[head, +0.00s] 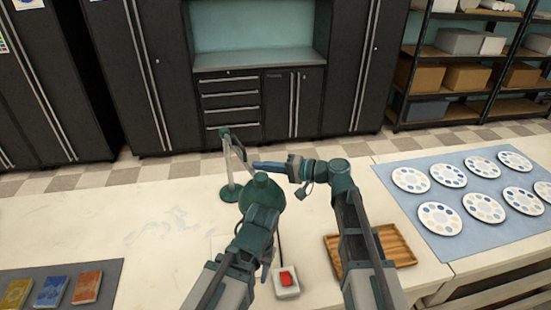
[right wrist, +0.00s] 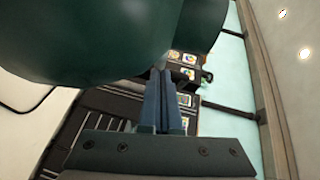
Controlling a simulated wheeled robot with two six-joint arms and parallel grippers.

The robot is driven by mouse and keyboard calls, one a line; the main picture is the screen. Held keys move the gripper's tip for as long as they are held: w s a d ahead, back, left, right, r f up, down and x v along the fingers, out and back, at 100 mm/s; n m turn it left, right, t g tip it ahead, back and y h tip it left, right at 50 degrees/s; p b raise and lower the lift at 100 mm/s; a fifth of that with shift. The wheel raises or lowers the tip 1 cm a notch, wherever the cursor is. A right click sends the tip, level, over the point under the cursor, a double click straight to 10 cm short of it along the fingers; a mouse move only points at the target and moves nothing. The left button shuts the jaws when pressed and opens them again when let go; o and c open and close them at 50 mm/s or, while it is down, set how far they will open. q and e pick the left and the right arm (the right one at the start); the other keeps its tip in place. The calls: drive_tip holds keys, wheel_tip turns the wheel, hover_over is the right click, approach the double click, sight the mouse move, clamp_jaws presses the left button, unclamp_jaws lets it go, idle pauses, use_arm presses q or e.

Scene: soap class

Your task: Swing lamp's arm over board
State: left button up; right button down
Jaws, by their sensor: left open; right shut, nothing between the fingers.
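The lamp has a green base (head: 230,193) on the pale table, a thin upright post, and a jointed arm (head: 238,148) running from the post's top toward its green domed head (head: 262,194). My right gripper (head: 256,165) is shut and empty, its fingers pointing left just behind the head. In the right wrist view, a large green dome (right wrist: 90,35) looms over the shut fingers (right wrist: 163,100); I cannot tell whether they touch. My left gripper (head: 266,266) is open, below the head; its fingers are partly hidden. A slatted wooden board (head: 397,245) lies to the right, partly hidden by my right arm.
A white box with a red switch (head: 286,281) sits between my arms. A blue mat (head: 395,168) with several round palettes covers the right side. A grey mat (head: 108,272) with colored blocks lies front left. The table's left middle is clear. Cabinets stand behind.

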drive_tip(key=s+a+m+t+h, duration=0.1)
drive_tip(key=s+a+m+t, duration=0.1)
drive_tip(key=a, duration=0.4)
drive_tip(key=shift+s+a+t, duration=0.3)
drive_tip(key=shift+s+t, duration=0.1)
drive_tip(key=shift+s, duration=0.35)
